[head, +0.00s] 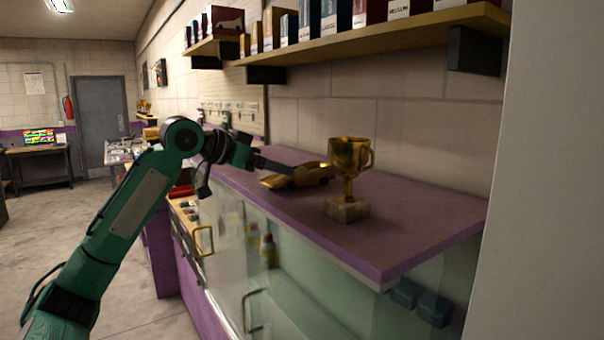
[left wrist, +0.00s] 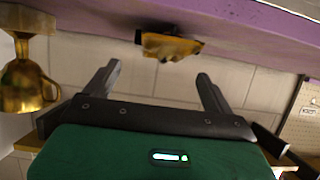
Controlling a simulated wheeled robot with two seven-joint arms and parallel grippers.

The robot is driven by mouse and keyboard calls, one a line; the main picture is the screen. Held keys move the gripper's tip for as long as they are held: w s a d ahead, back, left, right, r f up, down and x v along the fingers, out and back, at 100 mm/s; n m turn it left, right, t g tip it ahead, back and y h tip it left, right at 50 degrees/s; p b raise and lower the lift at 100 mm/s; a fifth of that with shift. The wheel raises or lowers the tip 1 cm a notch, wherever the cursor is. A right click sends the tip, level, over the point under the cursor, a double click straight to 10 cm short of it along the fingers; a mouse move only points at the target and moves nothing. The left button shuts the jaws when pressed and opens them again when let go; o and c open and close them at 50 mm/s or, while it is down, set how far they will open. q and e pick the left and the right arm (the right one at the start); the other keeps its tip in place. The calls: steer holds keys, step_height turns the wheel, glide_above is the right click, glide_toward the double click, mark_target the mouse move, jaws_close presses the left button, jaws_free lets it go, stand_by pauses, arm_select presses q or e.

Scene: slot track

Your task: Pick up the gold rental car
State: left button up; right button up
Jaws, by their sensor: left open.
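The gold car (head: 300,178) sits on the purple counter top, left of the trophy in the head view. It also shows in the left wrist view (left wrist: 170,46), near the purple counter edge, beyond and between my fingertips. My left gripper (head: 284,168) is at the car's left end in the head view, level with its top. In the left wrist view the left gripper (left wrist: 158,70) has its two fingers spread apart, with nothing between them. The fingertips look short of the car; any contact cannot be told. My right gripper is not in view.
A gold trophy cup (head: 350,158) on a stone base stands close to the right of the car. The purple counter top (head: 400,225) is clear in front and to the right. A wooden shelf (head: 380,42) with several boxes hangs above. Glass fronts the counter below.

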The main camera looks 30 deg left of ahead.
mark_target(294, 166)
arm_select(q)
steer(key=shift+x, duration=0.85)
steer(key=shift+w+d+f, duration=0.1)
steer(key=shift+w, duration=0.1)
steer(key=shift+w+p, duration=0.55)
steer(key=shift+p, duration=0.2)
steer(key=p+x, duration=0.1)
steer(key=x, duration=0.3)
steer(key=shift+p, duration=0.3)
steer(key=shift+w+f, duration=0.1)
steer(key=shift+c, duration=0.5)
steer(key=c, duration=1.1)
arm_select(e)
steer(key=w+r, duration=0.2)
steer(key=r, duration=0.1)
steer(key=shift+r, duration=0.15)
